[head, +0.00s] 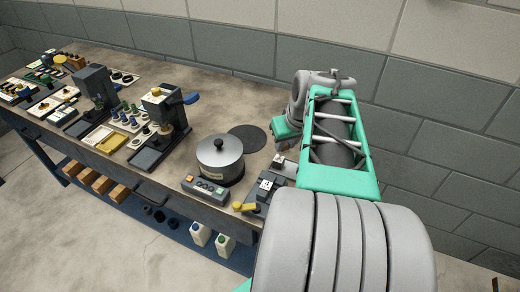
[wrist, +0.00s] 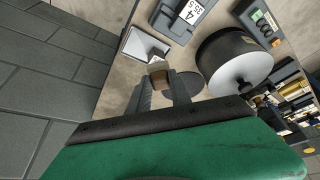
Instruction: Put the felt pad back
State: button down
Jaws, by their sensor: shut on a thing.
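My gripper (wrist: 163,84) is shut on a small brown block-like piece, which I take to be the felt pad (wrist: 158,71). The pad sits between the fingertips, above the table's end. In the head view my gripper (head: 282,146) is small and partly hidden by my arm, to the right of the grey lidded pot (head: 220,160). A pale plate with a dark edge (wrist: 146,45) lies just beyond the pad in the wrist view. Whether the pad touches anything below is not clear.
A flat dark disc (head: 247,138) lies behind the pot. A grey device with a number label (head: 266,188) and a button box (head: 205,189) stand near the front edge. Presses and trays fill the left of the bench (head: 215,83). A block wall (head: 430,150) rises behind.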

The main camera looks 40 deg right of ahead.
jog(key=w+f, duration=0.2)
jog(key=w, duration=0.1)
jog(key=w+f+p, duration=0.1)
jog(key=w+f, duration=0.4)
jog(key=w, duration=0.1)
jog(key=shift+w+f+p, duration=0.25)
jog(key=shift+p, duration=0.15)
jog(key=shift+w+f, duration=0.15)
jog(key=shift+f, duration=0.9)
jog(key=shift+w+f, duration=0.15)
jog(key=shift+f, duration=0.85)
jog(key=c, duration=1.2)
grip_release()
jog(key=shift+r, duration=0.5)
jog(key=a+v, duration=0.1)
jog(key=v, duration=1)
jog(key=s+a+n, duration=0.1)
jog(key=s+a, duration=0.2)
jog(key=a, duration=0.4)
jog(key=s+a+n, duration=0.1)
jog(key=s+a, duration=0.2)
jog(key=a, duration=0.4)
jog(key=s+a+f+n+y, duration=0.1)
jog(key=s+a, duration=0.1)
jog(key=a, duration=0.5)
jog(key=shift+s+a+g+b, duration=0.25)
jog(key=shift+s+g+b, duration=0.15)
